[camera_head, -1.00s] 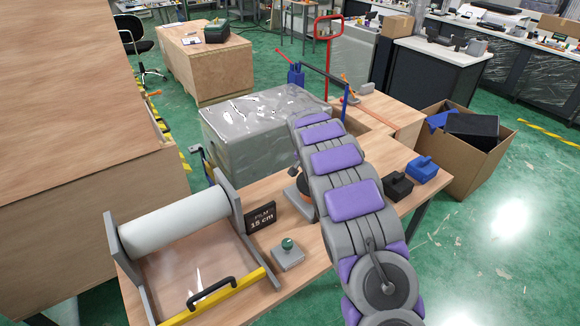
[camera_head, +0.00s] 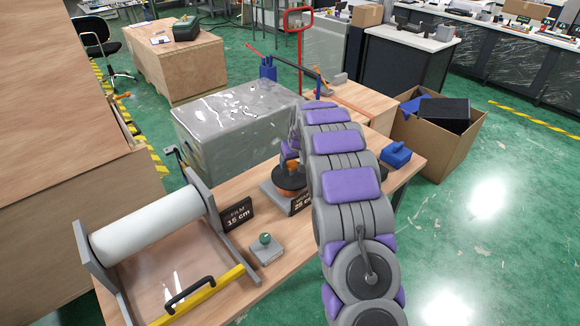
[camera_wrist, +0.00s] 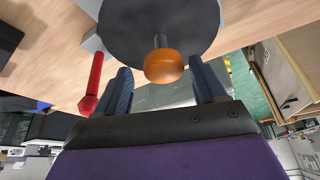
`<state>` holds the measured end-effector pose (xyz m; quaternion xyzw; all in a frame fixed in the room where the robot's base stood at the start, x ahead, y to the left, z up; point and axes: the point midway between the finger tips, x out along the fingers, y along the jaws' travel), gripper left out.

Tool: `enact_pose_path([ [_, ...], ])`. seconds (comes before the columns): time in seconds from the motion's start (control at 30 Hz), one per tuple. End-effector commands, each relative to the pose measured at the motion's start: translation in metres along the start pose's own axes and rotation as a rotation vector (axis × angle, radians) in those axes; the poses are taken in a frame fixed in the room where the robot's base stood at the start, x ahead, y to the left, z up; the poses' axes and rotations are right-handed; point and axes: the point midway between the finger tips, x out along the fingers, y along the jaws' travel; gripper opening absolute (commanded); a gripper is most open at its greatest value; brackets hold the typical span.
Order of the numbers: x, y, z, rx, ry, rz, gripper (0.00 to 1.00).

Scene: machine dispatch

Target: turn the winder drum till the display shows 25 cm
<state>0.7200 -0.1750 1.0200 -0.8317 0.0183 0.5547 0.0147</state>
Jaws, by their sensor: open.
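The winder drum (camera_head: 289,182) is a dark disc on a grey base on the wooden table; it also fills the top of the wrist view (camera_wrist: 130,35). Its orange crank knob (camera_wrist: 163,68) stands out from the disc on a short post. A dark display (camera_head: 301,204) at the drum's base reads 25 cm, its upper line partly hidden by my arm. My gripper (camera_wrist: 161,72) is open, with one finger on each side of the orange knob and visible gaps between. In the head view my arm hides most of the gripper.
A white film roll (camera_head: 148,222) in a grey frame has its own display (camera_head: 237,214) reading FILM 15 cm. A green-knobbed block (camera_head: 266,249) stands nearby. A red lever (camera_wrist: 95,85) is left of my fingers. A blue block (camera_head: 396,155) stands right of my arm.

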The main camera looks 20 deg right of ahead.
Motion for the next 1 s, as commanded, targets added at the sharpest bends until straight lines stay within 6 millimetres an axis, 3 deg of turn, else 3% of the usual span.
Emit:
enact_pose_path([
  [0.1, 0.005, -0.001, 0.002, -0.088, 0.002, -0.035, 0.7],
  [0.3, -0.04, -0.004, -0.001, -0.096, 0.0, -0.033, 0.7],
  [1.0, -0.164, 0.003, -0.001, -0.093, -0.001, -0.035, 0.7],
])
